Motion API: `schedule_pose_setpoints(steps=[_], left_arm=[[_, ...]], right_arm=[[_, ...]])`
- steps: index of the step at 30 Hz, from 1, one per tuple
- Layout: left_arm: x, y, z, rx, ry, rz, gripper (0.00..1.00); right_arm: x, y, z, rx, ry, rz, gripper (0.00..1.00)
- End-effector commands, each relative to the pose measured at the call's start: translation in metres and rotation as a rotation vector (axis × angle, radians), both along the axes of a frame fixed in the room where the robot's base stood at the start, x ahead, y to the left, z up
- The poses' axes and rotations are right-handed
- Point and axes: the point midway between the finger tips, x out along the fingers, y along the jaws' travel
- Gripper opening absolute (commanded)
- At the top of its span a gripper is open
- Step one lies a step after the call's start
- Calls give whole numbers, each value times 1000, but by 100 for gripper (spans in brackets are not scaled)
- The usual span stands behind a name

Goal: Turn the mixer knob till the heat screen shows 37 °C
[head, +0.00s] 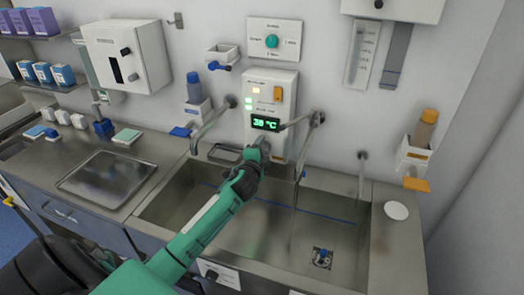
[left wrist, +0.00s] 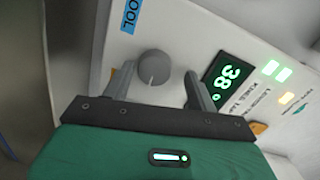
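The heat screen (head: 265,123) on the white mixer panel (head: 280,88) reads 38 °C in green. It also shows, turned on its side, in the left wrist view (left wrist: 224,80). The grey round mixer knob (left wrist: 154,67) sits on the panel near a blue COOL label (left wrist: 130,8). In the head view my gripper hides the knob. My left gripper (head: 261,150) is just below the screen at the panel. In the left wrist view its fingers (left wrist: 162,78) are apart, with the knob between and just beyond them; contact cannot be told. My right gripper is not in view.
A steel double sink (head: 322,185) lies below the panel. Metal taps (head: 312,120) stick out on both sides of it. A bottle holder (head: 415,158) is on the right wall, and a steel tray (head: 108,182) lies on the left counter.

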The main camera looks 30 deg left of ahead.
Motion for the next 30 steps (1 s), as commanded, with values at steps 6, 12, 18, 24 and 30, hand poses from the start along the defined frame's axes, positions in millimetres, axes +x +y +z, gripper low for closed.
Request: schedule_pose_setpoints(steps=[6,12,18,24,30], left_arm=[[-2,0,-3,0,5,1,58],[-21,-6,-4,0,7,1,58],[-58,-17,-1,0,5,-1,58],[-95,-29,3,0,4,-2,58],[-122,-37,8,1,2,-1,58]], right_arm=[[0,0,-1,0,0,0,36],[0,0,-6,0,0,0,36],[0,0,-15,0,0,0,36],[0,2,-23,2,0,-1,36],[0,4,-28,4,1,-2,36]])
